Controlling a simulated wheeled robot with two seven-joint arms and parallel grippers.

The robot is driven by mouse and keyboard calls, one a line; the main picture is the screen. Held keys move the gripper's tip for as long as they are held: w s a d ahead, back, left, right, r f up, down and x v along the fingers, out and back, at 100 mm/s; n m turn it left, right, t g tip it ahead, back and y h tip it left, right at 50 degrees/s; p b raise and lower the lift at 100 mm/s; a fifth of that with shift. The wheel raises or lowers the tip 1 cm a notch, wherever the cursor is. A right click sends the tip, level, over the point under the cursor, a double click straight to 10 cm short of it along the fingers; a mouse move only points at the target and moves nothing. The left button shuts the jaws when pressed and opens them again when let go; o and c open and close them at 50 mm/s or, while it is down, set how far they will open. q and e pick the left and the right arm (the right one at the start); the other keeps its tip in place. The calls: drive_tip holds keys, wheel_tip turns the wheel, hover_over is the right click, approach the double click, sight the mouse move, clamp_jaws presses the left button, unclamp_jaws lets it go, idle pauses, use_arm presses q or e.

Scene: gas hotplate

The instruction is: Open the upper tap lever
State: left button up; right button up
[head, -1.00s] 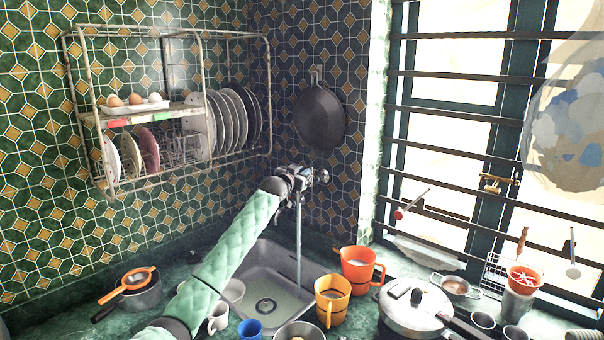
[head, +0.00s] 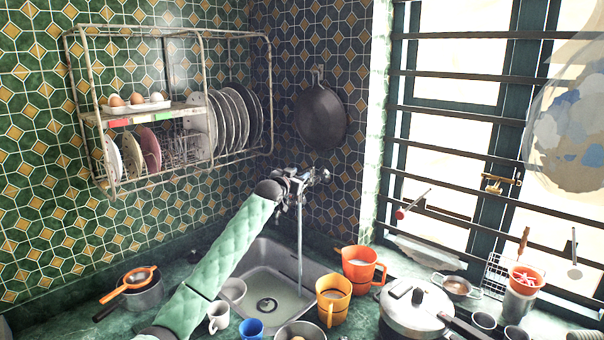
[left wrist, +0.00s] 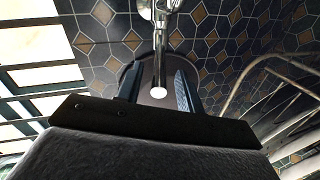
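The metal tap (head: 322,176) is on the dark tiled wall above the sink (head: 312,268). A thin vertical line, pipe or water, hangs from it into the basin. My left gripper (head: 290,182) is at the tap's left side, and the head view does not separate its fingers from the metal. In the left wrist view the tap (left wrist: 160,12) is at the top. A metal lever (left wrist: 159,60) with a pale round end points down from it. My left gripper's fingers (left wrist: 158,88) stand apart on both sides of that end, with visible gaps. My right gripper is not in view.
A dish rack (head: 180,110) with plates and eggs hangs at left. A dark pan (head: 321,117) hangs behind the tap. Orange jugs (head: 360,268), a pressure cooker (head: 414,308) and cups crowd the counter below. A barred window is at right.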

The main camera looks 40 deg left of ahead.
use_arm(q)
drive_tip(key=s, duration=0.4)
drive_tip(key=shift+s+d, duration=0.15)
drive_tip(key=shift+d, duration=0.2)
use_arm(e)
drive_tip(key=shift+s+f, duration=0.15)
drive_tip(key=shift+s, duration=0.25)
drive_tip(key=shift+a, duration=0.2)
